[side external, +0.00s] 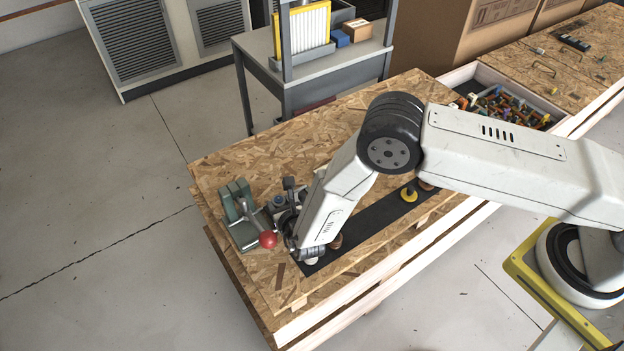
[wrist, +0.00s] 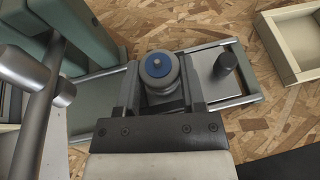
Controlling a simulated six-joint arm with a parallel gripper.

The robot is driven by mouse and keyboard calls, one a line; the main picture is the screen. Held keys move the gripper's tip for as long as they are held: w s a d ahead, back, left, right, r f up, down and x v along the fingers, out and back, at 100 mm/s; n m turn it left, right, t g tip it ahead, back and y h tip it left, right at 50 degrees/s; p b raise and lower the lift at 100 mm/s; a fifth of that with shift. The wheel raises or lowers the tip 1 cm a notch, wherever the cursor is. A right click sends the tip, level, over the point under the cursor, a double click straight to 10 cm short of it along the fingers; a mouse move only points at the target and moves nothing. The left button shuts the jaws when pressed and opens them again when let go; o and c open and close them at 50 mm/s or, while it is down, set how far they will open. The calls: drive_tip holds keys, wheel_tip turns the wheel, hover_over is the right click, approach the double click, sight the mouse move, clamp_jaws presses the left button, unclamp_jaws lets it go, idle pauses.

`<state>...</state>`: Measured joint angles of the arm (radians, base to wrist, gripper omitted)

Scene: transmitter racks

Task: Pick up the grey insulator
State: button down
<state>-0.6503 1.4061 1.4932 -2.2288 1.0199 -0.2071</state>
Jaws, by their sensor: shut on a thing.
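The grey insulator (wrist: 160,84) shows in the wrist view as a round grey body with a blue ring and a small metal pin on top. My gripper (wrist: 161,92) is shut on it, with one dark finger on each side. It sits over a metal slide with rails (wrist: 220,47), beside a green machine (wrist: 98,35). I cannot tell whether its base touches the slide. In the side external view my gripper is low at the machine's right side, and the arm and fixture largely hide the insulator.
The green machine (side external: 238,205) has a lever with a red ball (side external: 267,239) close to my gripper. A dark strip (side external: 375,217) holds a white piece (side external: 312,261), a brown piece (side external: 336,242) and a yellow piece (side external: 409,195). A parts tray (side external: 548,103) lies farther back.

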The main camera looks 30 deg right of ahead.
drive_tip(key=s+d+r, duration=0.5)
drive_tip(key=s+r, duration=0.6)
drive_tip(key=s, duration=0.2)
drive_tip(key=shift+r, duration=0.3)
idle(0.6)
drive_tip(key=d+f, duration=0.1)
drive_tip(key=d, duration=1.4)
drive_tip(key=shift+w+d, duration=0.15)
drive_tip(key=shift+w, duration=0.05)
drive_tip(key=shift+w, duration=0.1)
